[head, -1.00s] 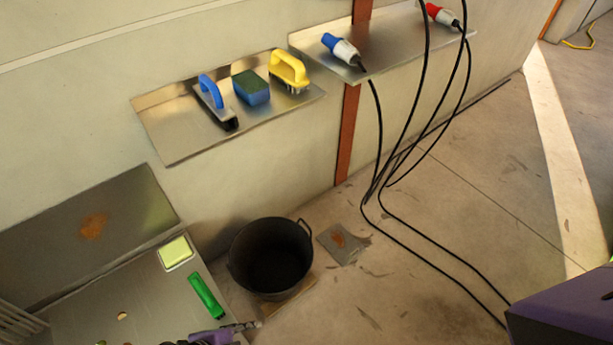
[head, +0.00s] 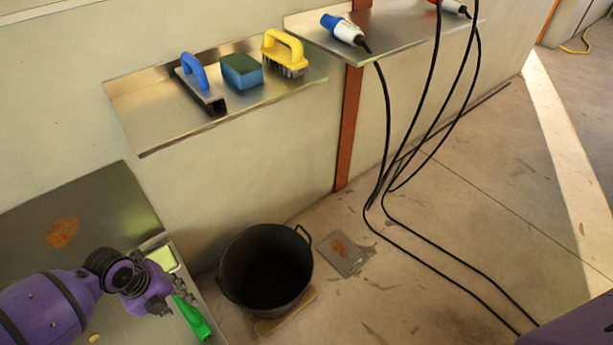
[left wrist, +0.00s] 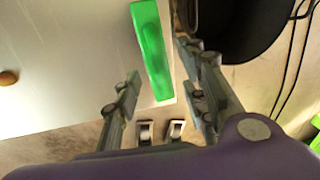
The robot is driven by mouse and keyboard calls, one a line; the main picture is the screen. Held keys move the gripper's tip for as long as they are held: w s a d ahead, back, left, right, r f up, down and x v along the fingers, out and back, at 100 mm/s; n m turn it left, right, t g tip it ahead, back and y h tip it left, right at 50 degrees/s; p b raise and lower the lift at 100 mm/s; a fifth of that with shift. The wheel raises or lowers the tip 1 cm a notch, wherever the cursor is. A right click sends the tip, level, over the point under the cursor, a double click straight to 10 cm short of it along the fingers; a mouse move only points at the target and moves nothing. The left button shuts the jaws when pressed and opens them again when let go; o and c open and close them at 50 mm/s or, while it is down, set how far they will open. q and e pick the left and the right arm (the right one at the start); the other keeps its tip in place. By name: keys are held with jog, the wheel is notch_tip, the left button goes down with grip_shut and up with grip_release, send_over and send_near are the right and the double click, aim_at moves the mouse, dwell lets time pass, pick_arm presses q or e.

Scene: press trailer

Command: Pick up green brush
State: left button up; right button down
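The green brush (head: 193,318) lies on the metal bench at the lower left in the head view, near the bench's right edge. In the left wrist view the green brush (left wrist: 152,52) reaches in from the top, with its near end between the fingertips. My left gripper (head: 180,290) is over the brush in the head view and hides part of it. In the left wrist view the left gripper (left wrist: 162,88) is open, its fingers apart on either side of the brush. Whether it touches the brush cannot be told. My right gripper is not in view.
A black bucket (head: 236,293) stands on the floor right of the bench (head: 125,325). A yellow-green sponge (head: 163,258) lies behind the brush. A wall shelf (head: 140,112) holds a blue-handled tool, a blue sponge and a yellow brush. Black cables hang to the right.

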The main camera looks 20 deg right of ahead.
aim_at(182, 305)
pick_arm(q)
jog(key=f, duration=0.2)
jog(key=d+f+b, duration=0.1)
jog(key=f, duration=0.1)
jog(key=shift+f, duration=0.15)
grip_shut()
